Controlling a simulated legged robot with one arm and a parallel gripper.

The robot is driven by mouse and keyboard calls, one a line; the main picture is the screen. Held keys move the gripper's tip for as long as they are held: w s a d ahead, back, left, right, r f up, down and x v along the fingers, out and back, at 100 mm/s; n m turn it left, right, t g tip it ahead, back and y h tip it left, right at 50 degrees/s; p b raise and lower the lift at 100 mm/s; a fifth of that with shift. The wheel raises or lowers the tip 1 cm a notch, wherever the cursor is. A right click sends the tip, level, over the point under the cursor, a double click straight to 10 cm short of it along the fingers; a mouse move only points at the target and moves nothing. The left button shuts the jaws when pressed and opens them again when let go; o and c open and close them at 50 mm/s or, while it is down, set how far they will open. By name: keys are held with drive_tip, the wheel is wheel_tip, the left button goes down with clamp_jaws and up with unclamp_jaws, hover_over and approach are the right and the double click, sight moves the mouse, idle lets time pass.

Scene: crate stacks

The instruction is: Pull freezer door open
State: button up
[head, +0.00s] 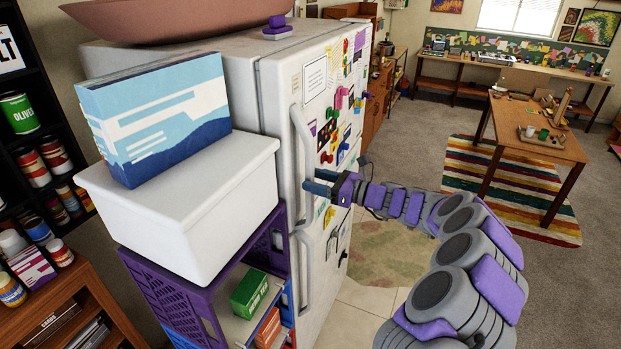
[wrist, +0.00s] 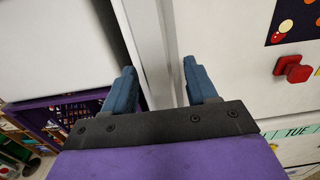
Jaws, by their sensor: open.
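The white fridge-freezer (head: 235,62) stands in the middle left of the head view, with its doors facing right. The upper door (head: 285,88) has a long white handle (head: 299,150) on its near edge. The lower door (head: 318,262) has its own handle (head: 306,275). Both doors look closed.
A purple crate (head: 165,285) with a white bin (head: 190,215) and a blue-white box (head: 155,118) on top stands close beside the fridge's near side. Magnets and papers cover the upper door. A wooden table (head: 545,148) stands far right. The floor (head: 345,318) before the fridge looks clear.

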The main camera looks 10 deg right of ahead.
drive_tip(key=shift+x, duration=1.1)
drive_tip(key=shift+c, duration=0.4)
drive_tip(key=shift+r, duration=0.1)
clamp_jaws()
